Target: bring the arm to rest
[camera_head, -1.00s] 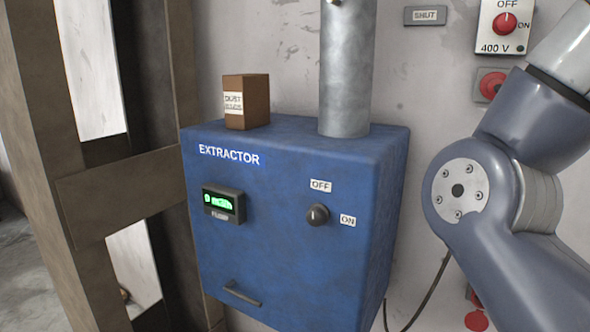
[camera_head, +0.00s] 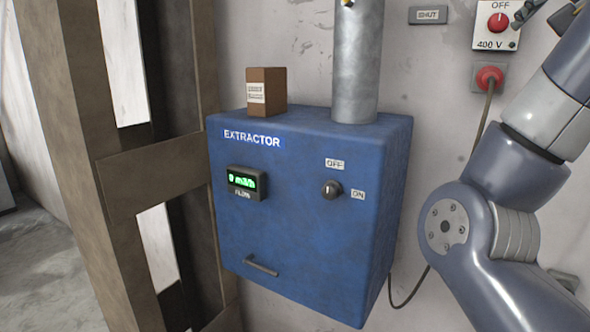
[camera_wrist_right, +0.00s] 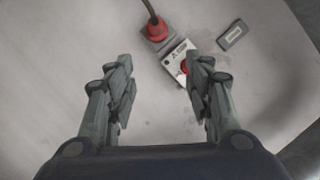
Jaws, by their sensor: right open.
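My right arm (camera_head: 500,210) comes up along the right side of the head view, bent at the elbow. Its gripper (camera_head: 545,12) is at the top right corner, partly cut off by the frame. In the right wrist view the gripper (camera_wrist_right: 160,78) has its two fingers spread wide with nothing between them. Beyond the fingertips is the wall with the 400 V switch box (camera_wrist_right: 181,64), apart from the fingers. My left gripper is not in view.
The blue extractor box (camera_head: 300,215) hangs on the wall, with a small brown carton (camera_head: 266,92) and a grey pipe (camera_head: 357,65) on top. A red plug (camera_head: 489,78) with a cable sits below the switch box (camera_head: 497,24). A wooden frame (camera_head: 150,180) stands left.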

